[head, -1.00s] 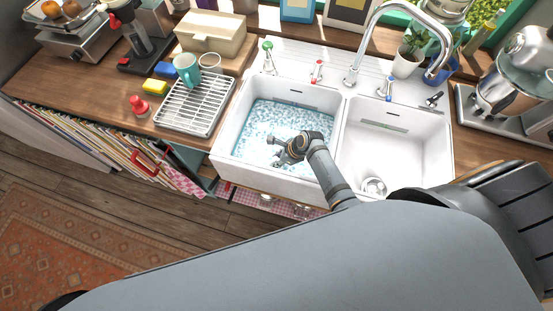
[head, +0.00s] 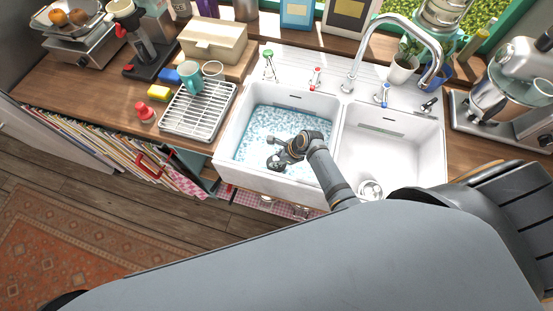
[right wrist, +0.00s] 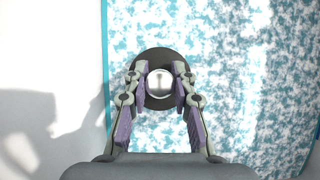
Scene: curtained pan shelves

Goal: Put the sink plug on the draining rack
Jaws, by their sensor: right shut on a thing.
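My right gripper (head: 276,158) is over the left, foam-filled basin of the double sink. In the right wrist view, its two fingers (right wrist: 155,83) are shut on the round metal knob of the sink plug (right wrist: 153,101), a dark disc. The plug's dark edge also shows at the fingertips in the head view (head: 274,164). Its exact height over the foam is hard to tell. The draining rack (head: 176,128), white with a slatted grey tray, lies on the counter left of the sink. My left gripper is not in view.
A teal mug (head: 191,82) stands at the rack's back end. Sponges (head: 158,93) and a red object (head: 145,112) lie left of it. The left basin's white rim (head: 232,113) stands between gripper and rack. A tall faucet (head: 352,70) rises behind. The rack's front slats look clear.

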